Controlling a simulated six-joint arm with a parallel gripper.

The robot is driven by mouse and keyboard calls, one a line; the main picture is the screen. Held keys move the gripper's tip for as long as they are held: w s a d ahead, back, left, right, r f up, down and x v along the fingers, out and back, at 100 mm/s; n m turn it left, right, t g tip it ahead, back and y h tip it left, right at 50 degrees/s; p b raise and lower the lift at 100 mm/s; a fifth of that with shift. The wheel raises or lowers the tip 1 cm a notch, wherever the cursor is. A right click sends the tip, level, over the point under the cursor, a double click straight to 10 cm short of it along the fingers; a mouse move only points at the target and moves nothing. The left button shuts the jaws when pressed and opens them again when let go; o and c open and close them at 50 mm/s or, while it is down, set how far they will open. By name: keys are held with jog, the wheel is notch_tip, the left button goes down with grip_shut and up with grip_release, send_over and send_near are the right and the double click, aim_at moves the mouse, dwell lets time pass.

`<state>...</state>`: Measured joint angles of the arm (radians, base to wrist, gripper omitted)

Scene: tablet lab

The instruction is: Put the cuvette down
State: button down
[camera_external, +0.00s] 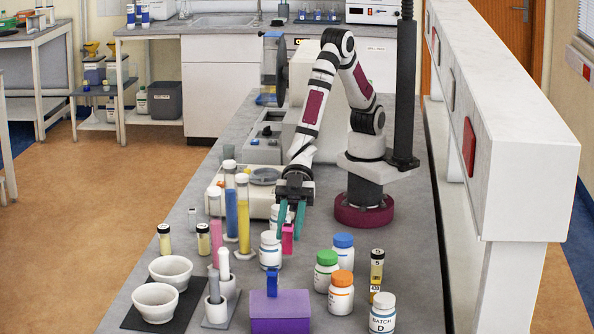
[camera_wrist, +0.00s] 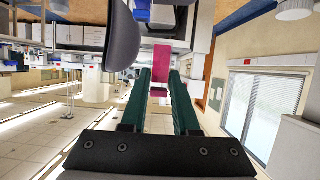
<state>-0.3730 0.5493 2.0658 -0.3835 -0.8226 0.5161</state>
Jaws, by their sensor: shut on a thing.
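The cuvette (camera_external: 287,238), with deep pink contents, is held between the teal fingers of my gripper (camera_external: 291,218), which is shut on it. The fingers point down and the cuvette is roughly upright. In the wrist view the pink cuvette (camera_wrist: 161,62) sits at the far end between the two green fingers (camera_wrist: 160,90). It is just right of a white jar (camera_external: 270,250). I cannot tell whether its bottom touches the bench.
A purple box (camera_external: 280,312) with a blue piece (camera_external: 272,283) stands in front. Capped bottles (camera_external: 327,268) stand to the right. Cylinders (camera_external: 243,215), small vials (camera_external: 203,238) and mortars (camera_external: 170,270) stand to the left.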

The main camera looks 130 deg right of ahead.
jog(key=a+f, duration=0.1)
jog(key=a, duration=0.2)
send_over(294, 293)
notch_tip(294, 293, down, 8)
jog(key=shift+w+f, duration=0.1)
jog(key=shift+f, duration=0.15)
jog(key=shift+f, duration=0.15)
jog(key=c, duration=0.9)
grip_release()
jog(key=shift+c, duration=0.2)
